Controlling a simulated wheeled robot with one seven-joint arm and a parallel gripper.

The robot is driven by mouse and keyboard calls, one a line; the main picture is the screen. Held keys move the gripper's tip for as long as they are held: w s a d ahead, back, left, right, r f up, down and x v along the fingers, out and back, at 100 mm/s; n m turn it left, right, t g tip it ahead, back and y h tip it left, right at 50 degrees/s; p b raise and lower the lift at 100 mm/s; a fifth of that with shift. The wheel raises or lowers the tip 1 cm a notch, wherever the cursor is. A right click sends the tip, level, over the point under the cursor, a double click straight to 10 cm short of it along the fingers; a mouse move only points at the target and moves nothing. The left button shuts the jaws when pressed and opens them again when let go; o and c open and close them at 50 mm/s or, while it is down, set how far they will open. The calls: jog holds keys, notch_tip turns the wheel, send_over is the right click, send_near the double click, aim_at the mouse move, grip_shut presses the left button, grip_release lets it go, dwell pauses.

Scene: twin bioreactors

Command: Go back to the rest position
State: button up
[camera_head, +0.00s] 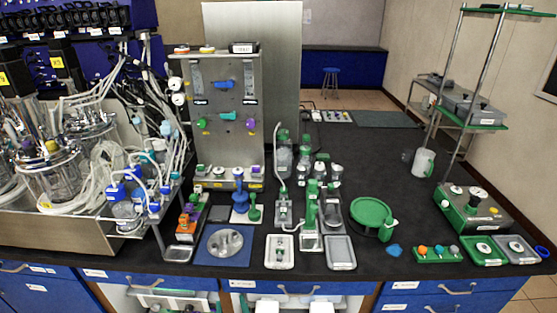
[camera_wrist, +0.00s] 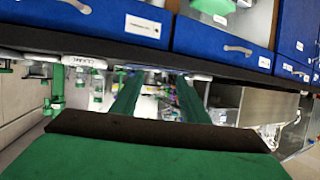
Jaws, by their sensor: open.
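My gripper (camera_wrist: 153,80) shows only in the wrist view. Its two green fingers stand apart with nothing held between them, behind a black bar and a broad green part. The fingers point toward the front edge of the black bench (camera_wrist: 60,42), which appears upside down in this view. The blue drawer fronts (camera_wrist: 105,18) are above that edge in the picture. My arm and gripper do not show in the head view.
The black bench (camera_head: 370,165) carries a valve panel (camera_head: 225,145), a round metal dish (camera_head: 225,243), a green round plate (camera_head: 370,212), and a green control box (camera_head: 470,212). Glass vessels with tubing (camera_head: 50,170) crowd the left. The bench's back right is fairly clear.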

jog(key=s+d+f+m+t+h, duration=0.15)
jog(key=s+d, duration=0.25)
jog(key=s, duration=0.4)
jog(key=s+d+f+m+h, duration=0.1)
jog(key=s+d+f, duration=0.15)
jog(key=s, duration=0.55)
jog(key=s+d+f+m+h, duration=0.1)
jog(key=s+d+f, duration=0.1)
jog(key=s+d, duration=0.45)
jog(key=v, duration=1)
jog(key=shift+s+a+r+t+h, duration=0.2)
jog(key=shift+a+r+t+h, duration=0.15)
jog(key=shift+a+r, duration=0.15)
